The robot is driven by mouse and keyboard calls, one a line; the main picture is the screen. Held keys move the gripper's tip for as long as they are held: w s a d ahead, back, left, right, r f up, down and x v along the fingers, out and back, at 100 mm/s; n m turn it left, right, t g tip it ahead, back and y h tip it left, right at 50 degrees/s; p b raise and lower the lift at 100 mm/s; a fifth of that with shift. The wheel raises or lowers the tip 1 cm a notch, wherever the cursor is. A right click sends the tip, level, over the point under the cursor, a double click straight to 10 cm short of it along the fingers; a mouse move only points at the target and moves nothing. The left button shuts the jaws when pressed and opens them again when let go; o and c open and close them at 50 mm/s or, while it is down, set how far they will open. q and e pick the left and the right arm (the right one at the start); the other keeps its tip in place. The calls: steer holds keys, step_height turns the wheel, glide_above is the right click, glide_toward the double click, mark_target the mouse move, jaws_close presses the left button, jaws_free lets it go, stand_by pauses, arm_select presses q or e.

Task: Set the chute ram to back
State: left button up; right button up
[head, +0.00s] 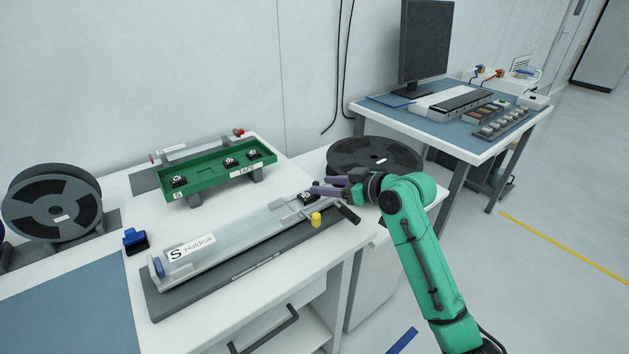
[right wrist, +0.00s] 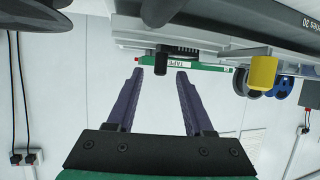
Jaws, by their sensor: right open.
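A long pale chute (head: 225,233) with an "S Haldrok" label lies on a dark grey base on the white bench. A yellow knob (head: 316,219) and a black handle (head: 348,214) are at its right end; the yellow knob also shows in the right wrist view (right wrist: 263,72). A small black-and-silver part (head: 307,198) sits at that end. I cannot tell which piece is the ram. My left gripper is out of view.
A green tray (head: 210,170) labelled TAPE holds several small parts behind the chute. Reels (head: 55,203) stand at the left, and another black reel (head: 375,153) lies behind my right gripper. A blue-and-black item (head: 136,241) sits left of the chute. A monitor table is farther back.

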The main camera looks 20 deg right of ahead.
mark_target(316, 182)
steer(key=shift+x, duration=1.95)
steer(key=shift+c, duration=0.4)
jaws_close()
